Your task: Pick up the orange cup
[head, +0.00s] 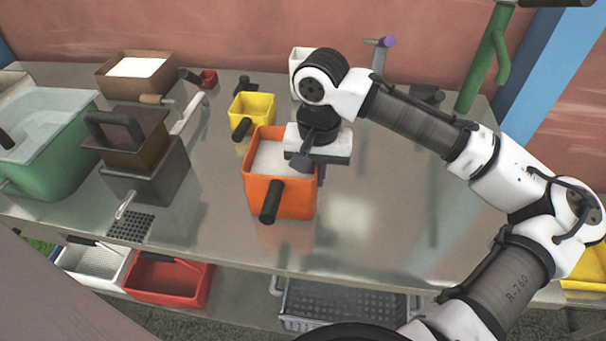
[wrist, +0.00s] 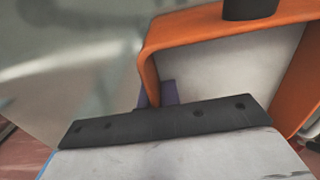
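The orange cup (head: 282,205) stands upright on the metal table, a square open container with white contents and a black handle (head: 271,201) on its front. My gripper (head: 312,170) points down at the cup's right wall. In the wrist view, the cup's orange rim (wrist: 210,24) fills the upper right, and purple fingertips (wrist: 170,93) show on both sides of one wall, close to it. The gripper's dark body hides most of the fingers, so I cannot tell whether they press on the wall.
A yellow cup (head: 251,112) stands just behind the orange cup. A dark box (head: 146,172) and a green bin (head: 50,150) are at the left. A brown box (head: 149,74) is at the back left. The table (head: 390,220) is clear to the right.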

